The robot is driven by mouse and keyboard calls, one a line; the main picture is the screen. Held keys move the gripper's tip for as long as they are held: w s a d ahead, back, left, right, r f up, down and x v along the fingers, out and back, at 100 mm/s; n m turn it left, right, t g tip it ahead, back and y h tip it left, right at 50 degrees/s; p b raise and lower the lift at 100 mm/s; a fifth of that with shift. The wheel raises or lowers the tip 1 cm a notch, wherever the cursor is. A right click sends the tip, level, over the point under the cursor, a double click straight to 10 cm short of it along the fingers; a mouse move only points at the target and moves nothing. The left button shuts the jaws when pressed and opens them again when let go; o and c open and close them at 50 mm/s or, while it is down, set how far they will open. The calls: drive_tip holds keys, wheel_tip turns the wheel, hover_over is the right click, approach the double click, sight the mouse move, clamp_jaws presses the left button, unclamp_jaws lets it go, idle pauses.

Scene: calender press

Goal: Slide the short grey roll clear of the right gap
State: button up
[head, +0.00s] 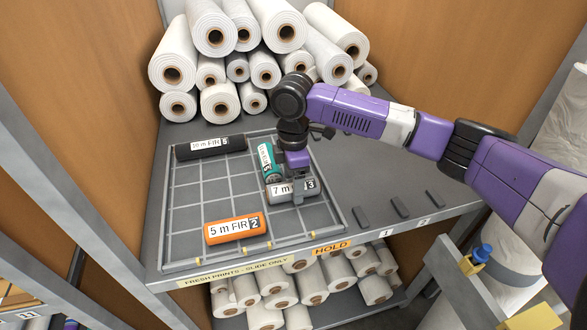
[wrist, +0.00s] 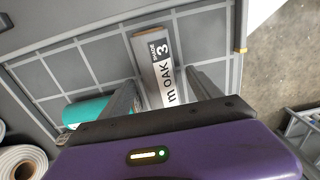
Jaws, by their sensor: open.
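The short grey roll (head: 284,193), with a white label reading 7 m and 3, lies in the gridded frame (head: 190,190) near its right rail. In the wrist view the grey roll (wrist: 152,58) runs away between my two fingers, its label reading m OAK, SHADE 3. My gripper (head: 298,190) is open over the roll, with one finger on either side of it. I cannot tell whether the fingers touch it. My gripper hides part of the roll in the head view. Which opening is the right gap is not clear.
A teal roll (head: 265,160) lies close behind the grey one. An orange roll (head: 236,229) is at the front and a black roll (head: 208,147) at the back left. Several white rolls (head: 237,70) are stacked behind. Dark blocks (head: 400,206) stand right of the frame.

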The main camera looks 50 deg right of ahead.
drive_tip(key=shift+f, duration=0.95)
drive_tip(key=c, duration=1.5)
drive_tip(key=shift+w+a+r, duration=0.1)
drive_tip(key=shift+w+a, duration=0.85)
drive_tip(key=shift+a, duration=0.45)
drive_tip(key=shift+w+a+f, duration=0.1)
drive_tip(key=shift+w+a, duration=0.85)
drive_tip(key=shift+a, duration=0.45)
drive_tip(key=shift+w+a+r, duration=0.1)
drive_tip(key=shift+w+a, duration=0.85)
drive_tip(key=shift+a, duration=0.45)
drive_tip(key=shift+w+a, duration=0.55)
drive_tip(key=shift+a, duration=0.25)
drive_tip(key=shift+w+a, duration=0.55)
drive_tip(key=shift+a, duration=0.3)
drive_tip(key=shift+w+a, duration=0.55)
drive_tip(key=shift+a, duration=0.25)
drive_tip(key=o, duration=1.5)
